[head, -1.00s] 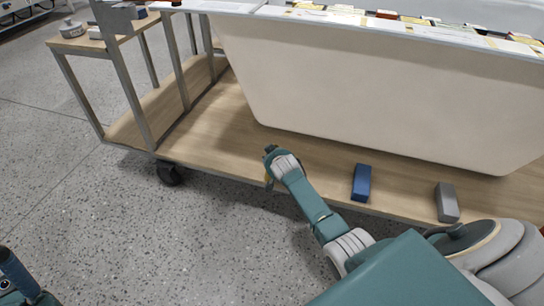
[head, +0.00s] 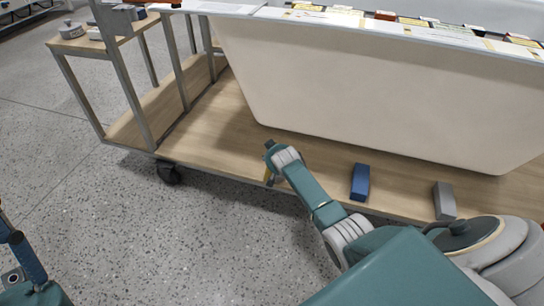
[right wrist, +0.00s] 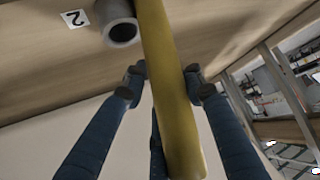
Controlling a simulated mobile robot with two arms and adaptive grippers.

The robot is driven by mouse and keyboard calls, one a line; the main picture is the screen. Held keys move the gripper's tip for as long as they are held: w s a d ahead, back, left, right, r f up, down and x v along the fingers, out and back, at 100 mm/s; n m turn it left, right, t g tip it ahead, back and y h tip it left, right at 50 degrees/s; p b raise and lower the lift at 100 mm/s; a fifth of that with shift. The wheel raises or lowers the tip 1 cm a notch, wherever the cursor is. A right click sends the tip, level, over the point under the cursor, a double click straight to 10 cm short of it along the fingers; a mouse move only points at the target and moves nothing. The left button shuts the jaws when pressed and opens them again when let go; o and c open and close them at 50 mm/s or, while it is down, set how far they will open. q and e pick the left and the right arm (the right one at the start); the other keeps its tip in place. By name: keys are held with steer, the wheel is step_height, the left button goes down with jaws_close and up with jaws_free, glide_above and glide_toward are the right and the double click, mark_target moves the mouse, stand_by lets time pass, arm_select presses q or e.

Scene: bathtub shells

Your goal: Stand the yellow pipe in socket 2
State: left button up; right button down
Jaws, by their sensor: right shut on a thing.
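The yellow pipe (right wrist: 168,95) is long and plain. In the right wrist view it runs from the top edge down between the fingers of my right gripper (right wrist: 165,84), which is shut on it. A round grey socket (right wrist: 121,31) with a dark opening sits beside the pipe, near a white label "2" (right wrist: 74,18). The pipe overlaps the socket's right edge in this view; I cannot tell whether they touch. In the head view only a sliver of the pipe (head: 267,175) shows at my right gripper (head: 268,158). Part of my left gripper (head: 24,255) shows at the lower left.
A wooden cart deck (head: 215,128) carries a large pale tub shell (head: 370,90). A blue block (head: 361,182) and a grey block (head: 445,200) stand near its front edge. A side shelf (head: 85,46) holds small items. Open speckled floor (head: 120,230) lies in front.

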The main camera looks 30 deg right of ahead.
steer(key=d, duration=0.1)
steer(key=s+d+f+g, duration=0.1)
steer(key=shift+s+d, duration=0.3)
steer(key=shift+d, duration=0.05)
steer(key=c, duration=1.7)
jaws_free()
steer(key=o, duration=0.6)
steer(key=shift+s+d+r, duration=0.15)
steer(key=shift+s+d, duration=0.1)
steer(key=shift+d, duration=0.2)
steer(key=shift+w+a+r, duration=0.1)
steer(key=shift+w+a, duration=0.1)
steer(key=shift+a, duration=0.1)
steer(key=shift+s+a+r, duration=0.2)
steer(key=shift+s+r, duration=0.05)
steer(key=shift+v, duration=3.35)
steer(key=shift+s+d+f, duration=0.1)
steer(key=shift+s, duration=0.05)
